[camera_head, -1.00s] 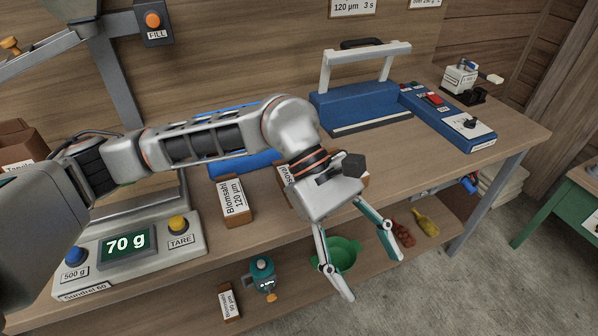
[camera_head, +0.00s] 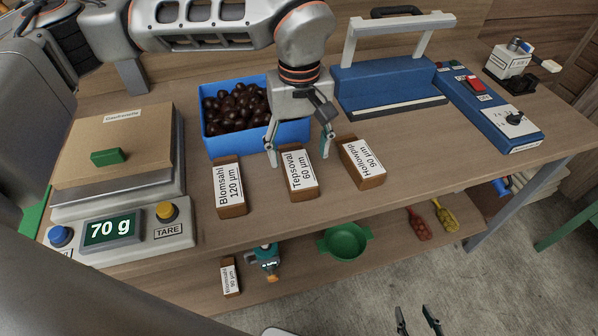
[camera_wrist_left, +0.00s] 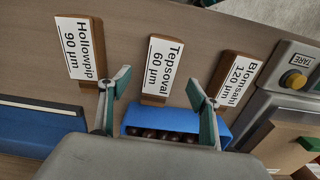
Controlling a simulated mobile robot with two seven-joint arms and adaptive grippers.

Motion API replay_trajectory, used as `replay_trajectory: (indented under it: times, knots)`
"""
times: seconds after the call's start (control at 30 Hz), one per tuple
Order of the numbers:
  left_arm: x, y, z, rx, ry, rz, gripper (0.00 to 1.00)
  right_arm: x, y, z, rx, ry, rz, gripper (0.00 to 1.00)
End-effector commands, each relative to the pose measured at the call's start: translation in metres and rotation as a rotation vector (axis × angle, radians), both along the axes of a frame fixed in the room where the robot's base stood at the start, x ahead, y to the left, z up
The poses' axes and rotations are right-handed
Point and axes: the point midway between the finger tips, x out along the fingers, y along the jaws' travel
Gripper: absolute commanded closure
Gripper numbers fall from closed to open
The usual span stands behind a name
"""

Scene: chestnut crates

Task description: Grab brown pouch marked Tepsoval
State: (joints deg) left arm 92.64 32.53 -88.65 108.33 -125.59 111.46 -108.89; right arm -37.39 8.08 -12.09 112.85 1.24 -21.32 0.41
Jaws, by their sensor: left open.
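The brown pouch marked Tepsoval 60 µm (camera_head: 298,176) lies on the bench, between the Blomsahl pouch (camera_head: 229,187) and the Hollowpip pouch (camera_head: 361,163). My left gripper (camera_head: 299,159) is open and empty, above the far end of the Tepsoval pouch with one finger to each side. In the left wrist view the Tepsoval pouch (camera_wrist_left: 161,70) shows between and beyond the open fingertips (camera_wrist_left: 158,79). I cannot tell how high the fingertips are over it. My right gripper (camera_head: 413,313) shows only its fingertips at the bottom edge, apart over the floor.
A blue crate of chestnuts (camera_head: 213,146) stands just behind the pouches. A scale (camera_head: 150,225) reading 70 g is at left, a blue sealer (camera_head: 390,86) at right. The lower shelf holds a green bowl (camera_head: 345,243) and another small pouch (camera_head: 230,277).

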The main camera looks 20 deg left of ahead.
Motion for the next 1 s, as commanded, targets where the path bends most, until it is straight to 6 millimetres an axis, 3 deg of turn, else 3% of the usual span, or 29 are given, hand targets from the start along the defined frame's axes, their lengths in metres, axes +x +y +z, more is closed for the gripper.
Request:
replay_trajectory:
  times: [0.23, 0.53, 0.57, 0.73, 1.0]
  knots:
    - [-0.001, 0.002, -0.034, 0.0, 0.004, 0.001, 0.38, 0.003, 0.0, 0.001, 0.001, -0.005, -0.001, 0.6]
    - [-0.001, 0.001, -0.039, -0.001, 0.002, 0.001, 0.38, 0.004, 0.0, 0.002, 0.001, -0.008, -0.001, 0.6]
    - [-0.001, 0.001, -0.039, -0.001, 0.002, 0.001, 0.4, 0.004, 0.0, 0.002, 0.001, -0.008, -0.001, 0.6]
    - [-0.001, 0.001, -0.039, -0.001, 0.002, 0.001, 0.84, 0.005, 0.0, 0.003, 0.001, -0.009, -0.001, 0.6]
    - [-0.001, 0.001, -0.039, -0.001, 0.002, 0.001, 0.84, 0.005, 0.0, 0.003, 0.001, -0.009, -0.001, 0.6]
